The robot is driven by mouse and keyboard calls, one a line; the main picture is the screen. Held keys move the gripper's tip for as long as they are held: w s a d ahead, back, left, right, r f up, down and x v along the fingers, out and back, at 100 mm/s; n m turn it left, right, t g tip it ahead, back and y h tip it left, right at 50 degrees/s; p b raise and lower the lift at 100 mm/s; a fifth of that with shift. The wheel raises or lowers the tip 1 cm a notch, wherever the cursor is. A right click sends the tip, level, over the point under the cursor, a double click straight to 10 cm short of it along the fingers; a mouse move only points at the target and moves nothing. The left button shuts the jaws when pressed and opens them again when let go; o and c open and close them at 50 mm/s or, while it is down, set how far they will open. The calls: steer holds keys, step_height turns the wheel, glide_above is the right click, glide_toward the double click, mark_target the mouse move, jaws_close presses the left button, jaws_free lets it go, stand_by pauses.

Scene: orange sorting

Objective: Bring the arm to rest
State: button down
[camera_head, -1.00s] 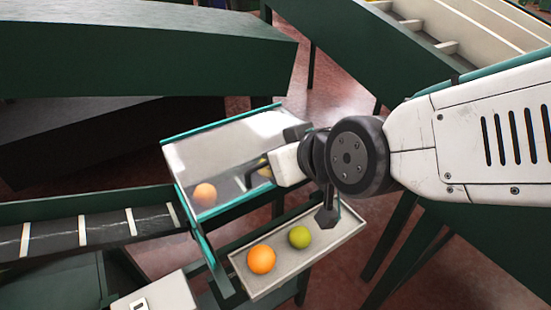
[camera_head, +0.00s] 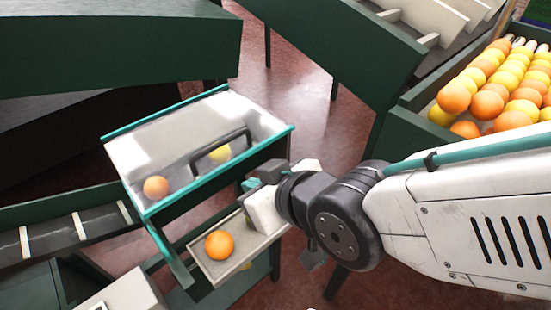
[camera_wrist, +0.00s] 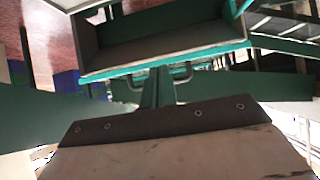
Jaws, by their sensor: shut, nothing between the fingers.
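My gripper (camera_head: 251,185) shows in the head view at the end of my white arm, with its small teal fingertips shut and empty. It is in front of the right side of a teal-edged inspection box (camera_head: 208,179), which has a clear cover and a dark handle. An orange fruit (camera_head: 156,187) and a yellow one (camera_head: 220,153) show in this box. Below it, a pale tray (camera_head: 205,268) holds an orange (camera_head: 219,245). My gripper and wrist hide the tray's right part.
A green crate (camera_head: 408,122) full of orange and yellow fruit stands at the right, behind my arm. A dark conveyor with white slats (camera_head: 52,237) is at the left. Large green machines (camera_head: 110,45) fill the back. Red floor (camera_head: 300,100) shows between them.

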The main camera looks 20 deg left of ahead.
steer(key=d+f+m+g+h, duration=0.1)
steer(key=d+f+h, duration=0.15)
steer(key=d, duration=0.35)
steer(key=d+f+m+g+h, duration=0.1)
steer(key=d+h, duration=0.3)
steer(key=d, duration=0.3)
steer(key=d+r+m+h, duration=0.1)
steer(key=d+r+m, duration=0.4)
steer(key=d, duration=1)
steer(key=d+r+m+g+h, duration=0.1)
steer(key=d+r+m, duration=0.3)
steer(key=d, duration=1)
steer(key=shift+s+d+r+m+h, duration=0.25)
steer(key=shift+d+r+m+h, duration=0.15)
steer(key=shift+m+h, duration=0.45)
